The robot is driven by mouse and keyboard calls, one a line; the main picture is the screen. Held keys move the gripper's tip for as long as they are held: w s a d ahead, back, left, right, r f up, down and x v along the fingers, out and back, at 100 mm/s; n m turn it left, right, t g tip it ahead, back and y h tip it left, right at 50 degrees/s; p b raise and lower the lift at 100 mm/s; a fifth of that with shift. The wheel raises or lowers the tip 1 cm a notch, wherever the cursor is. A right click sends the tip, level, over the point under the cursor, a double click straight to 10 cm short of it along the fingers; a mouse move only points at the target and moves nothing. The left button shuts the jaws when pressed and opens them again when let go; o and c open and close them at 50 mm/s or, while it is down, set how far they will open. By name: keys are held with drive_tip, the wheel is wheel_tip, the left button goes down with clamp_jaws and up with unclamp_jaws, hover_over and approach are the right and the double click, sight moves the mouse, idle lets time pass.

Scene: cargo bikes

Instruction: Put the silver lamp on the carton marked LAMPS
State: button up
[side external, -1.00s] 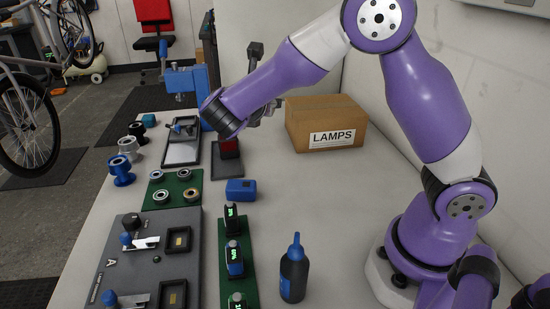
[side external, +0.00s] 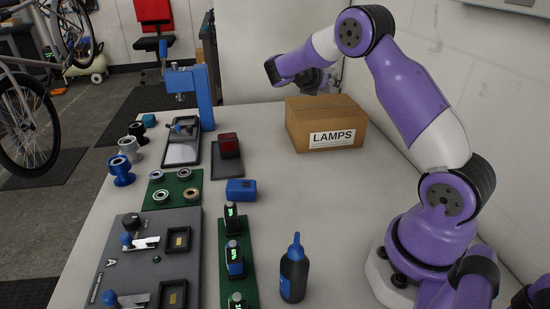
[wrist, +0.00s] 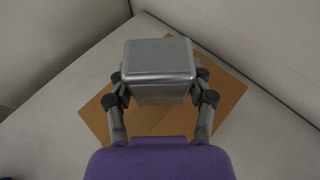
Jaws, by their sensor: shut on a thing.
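The silver lamp (wrist: 160,72) is a grey metal block with rounded edges in the wrist view. My gripper (wrist: 160,92) is shut on it, one finger on each side. The brown carton marked LAMPS (wrist: 218,90) lies below the lamp in the wrist view, and the lamp hides its middle. In the side view the carton (side external: 300,129) stands against the back wall area, with my gripper (side external: 317,82) above its top. The lamp is hard to make out there, and I cannot tell the exact gap to the carton.
A red lamp (side external: 229,143) stands on a dark pad left of the carton. A blue block (side external: 241,190), a green strip with several small displays (side external: 236,275) and a dark bottle (side external: 293,275) stand nearer. The tabletop around the carton is clear.

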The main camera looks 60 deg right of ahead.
sight(325, 106)
drive_tip(key=shift+d+f, duration=0.25)
drive_tip(key=shift+d, duration=0.05)
drive_tip(key=shift+f, duration=1.95)
drive_tip(key=shift+f, duration=0.15)
drive_tip(key=o, duration=1.2)
drive_tip(key=shift+c, duration=0.2)
